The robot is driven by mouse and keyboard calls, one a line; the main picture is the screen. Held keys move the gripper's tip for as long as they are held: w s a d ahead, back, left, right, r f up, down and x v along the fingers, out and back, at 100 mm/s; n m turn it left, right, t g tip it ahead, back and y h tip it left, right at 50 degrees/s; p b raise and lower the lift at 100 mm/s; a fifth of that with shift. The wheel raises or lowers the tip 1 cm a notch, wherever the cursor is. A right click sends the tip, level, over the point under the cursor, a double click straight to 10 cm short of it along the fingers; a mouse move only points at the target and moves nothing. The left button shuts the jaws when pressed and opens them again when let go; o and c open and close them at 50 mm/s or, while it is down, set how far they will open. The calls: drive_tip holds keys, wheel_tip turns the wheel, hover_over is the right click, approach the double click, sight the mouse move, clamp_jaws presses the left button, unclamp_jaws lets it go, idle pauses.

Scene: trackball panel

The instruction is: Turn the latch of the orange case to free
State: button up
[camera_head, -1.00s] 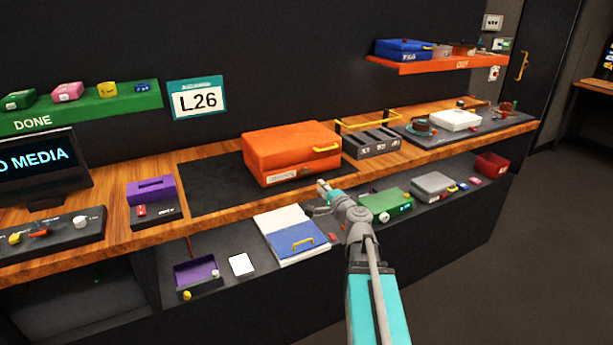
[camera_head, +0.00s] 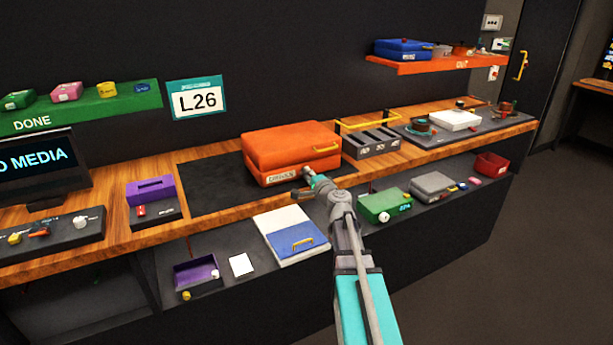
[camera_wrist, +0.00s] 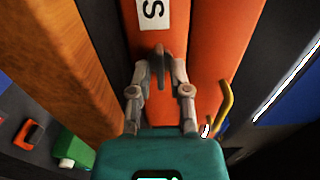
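In the wrist view the case (camera_wrist: 210,45) fills the upper middle, and the label (camera_wrist: 152,12) is cut by the top edge. A small grey latch lever (camera_wrist: 159,68) sits on the front face. My gripper (camera_wrist: 158,80) is open, with one finger on each side of the lever; contact is not clear. In the head view my gripper (camera_head: 304,190) is at the case's front, largely hiding the latch.
A grey slotted box (camera_head: 372,146) with a yellow rail stands right of the case. Below the counter, a lower shelf holds a blue-and-white folder (camera_head: 293,235) and a green box (camera_head: 384,207). Bare mat (camera_head: 212,172) lies left of the case.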

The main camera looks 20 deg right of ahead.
clamp_jaws()
drive_tip(key=shift+a, duration=0.2)
drive_tip(key=shift+d, duration=0.15)
